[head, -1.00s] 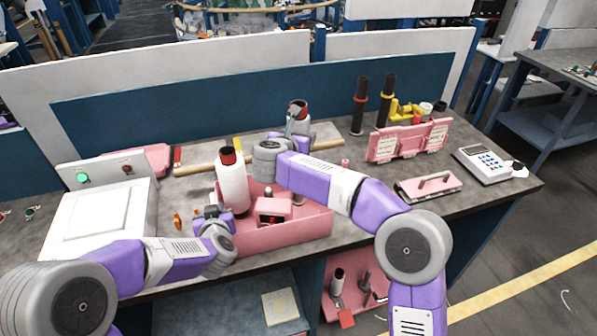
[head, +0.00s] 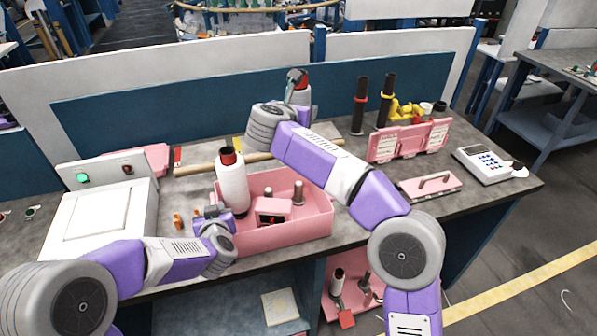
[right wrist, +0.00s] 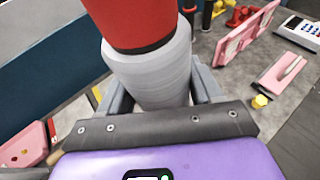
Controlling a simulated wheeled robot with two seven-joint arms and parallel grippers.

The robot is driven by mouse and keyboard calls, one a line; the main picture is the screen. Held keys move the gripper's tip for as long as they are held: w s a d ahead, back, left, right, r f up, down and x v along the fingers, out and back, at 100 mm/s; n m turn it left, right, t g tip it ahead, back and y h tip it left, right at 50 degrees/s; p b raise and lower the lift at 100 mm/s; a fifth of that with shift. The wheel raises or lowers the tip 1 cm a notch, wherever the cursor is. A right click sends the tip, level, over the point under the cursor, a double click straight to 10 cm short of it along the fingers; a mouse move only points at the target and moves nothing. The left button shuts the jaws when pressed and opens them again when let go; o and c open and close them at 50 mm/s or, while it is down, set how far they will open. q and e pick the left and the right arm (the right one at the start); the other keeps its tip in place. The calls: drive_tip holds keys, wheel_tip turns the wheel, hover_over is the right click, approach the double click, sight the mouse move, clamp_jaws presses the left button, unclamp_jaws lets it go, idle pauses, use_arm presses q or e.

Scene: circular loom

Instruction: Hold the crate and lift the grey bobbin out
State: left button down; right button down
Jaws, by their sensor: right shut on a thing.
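The grey bobbin (right wrist: 152,72) with a red top is in the right wrist view, between the fingers of my right gripper (right wrist: 165,95). In the head view the bobbin (head: 301,91) is raised above the back of the table, partly hidden by the gripper (head: 290,100). The pink crate (head: 285,237) stands on the table with a white bobbin (head: 232,184), bare pegs (head: 298,192) and a small pink box in it. My left gripper (head: 208,220) is at the crate's left wall; its fingers are too small and hidden to read.
A white box with a green button (head: 98,220) stands left of the crate. A wooden rod (head: 205,170) lies behind it. To the right are two dark posts (head: 360,105), a pink rack (head: 408,143), a pink handled plate (head: 430,184) and a keypad device (head: 490,164).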

use_arm(q)
drive_tip(key=c, duration=0.8)
unclamp_jaws()
